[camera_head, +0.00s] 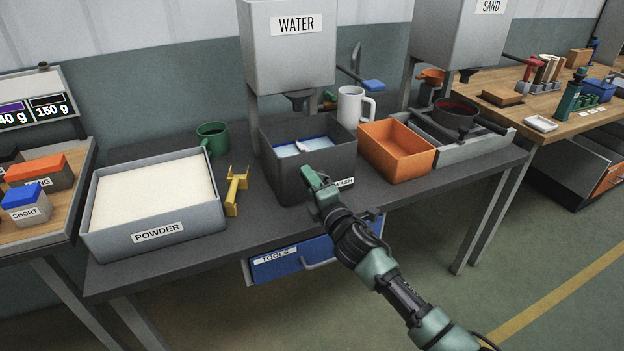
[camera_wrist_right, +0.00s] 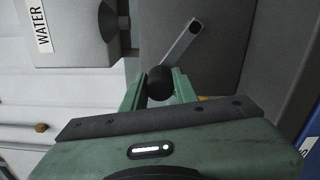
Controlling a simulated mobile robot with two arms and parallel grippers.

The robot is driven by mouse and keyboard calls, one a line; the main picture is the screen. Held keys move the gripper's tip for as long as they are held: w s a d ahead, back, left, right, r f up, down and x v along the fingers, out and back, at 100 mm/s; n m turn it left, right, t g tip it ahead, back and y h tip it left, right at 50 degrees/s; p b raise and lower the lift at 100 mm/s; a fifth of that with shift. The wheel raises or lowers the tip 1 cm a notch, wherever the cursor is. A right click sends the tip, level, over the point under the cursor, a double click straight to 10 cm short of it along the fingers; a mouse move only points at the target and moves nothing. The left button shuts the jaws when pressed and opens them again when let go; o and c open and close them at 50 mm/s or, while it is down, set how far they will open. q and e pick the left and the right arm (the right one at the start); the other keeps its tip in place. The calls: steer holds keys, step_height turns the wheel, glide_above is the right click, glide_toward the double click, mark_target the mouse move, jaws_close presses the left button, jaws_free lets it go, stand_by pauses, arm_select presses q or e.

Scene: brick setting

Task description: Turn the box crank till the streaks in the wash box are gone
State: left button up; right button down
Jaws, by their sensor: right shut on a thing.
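The wash box (camera_head: 276,166) is a dark grey open bin under the water dispenser, its label partly hidden by my right gripper (camera_head: 312,180). Inside it is a pale blue-white liquid (camera_head: 288,150) with a small whitish piece (camera_head: 301,146) at its surface; I cannot make out clear streaks at this size. In the right wrist view the box crank (camera_wrist_right: 184,42) is a grey arm with a round black knob (camera_wrist_right: 160,83). My right gripper's green fingers (camera_wrist_right: 158,90) are shut around the knob, beside the box's front wall. My left gripper is not in view.
The water dispenser (camera_head: 290,50) hangs above the box. A white mug (camera_head: 351,107) stands behind it, an orange bin (camera_head: 397,150) right of it. A yellow tool (camera_head: 236,190), green mug (camera_head: 212,137) and powder tray (camera_head: 155,221) are left. A blue tools drawer (camera_head: 290,262) is below.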

steer(key=shift+f, duration=0.15)
steer(key=c, duration=1.1)
jaws_free()
steer(key=shift+s, duration=0.1)
steer(key=shift+v, duration=3.85)
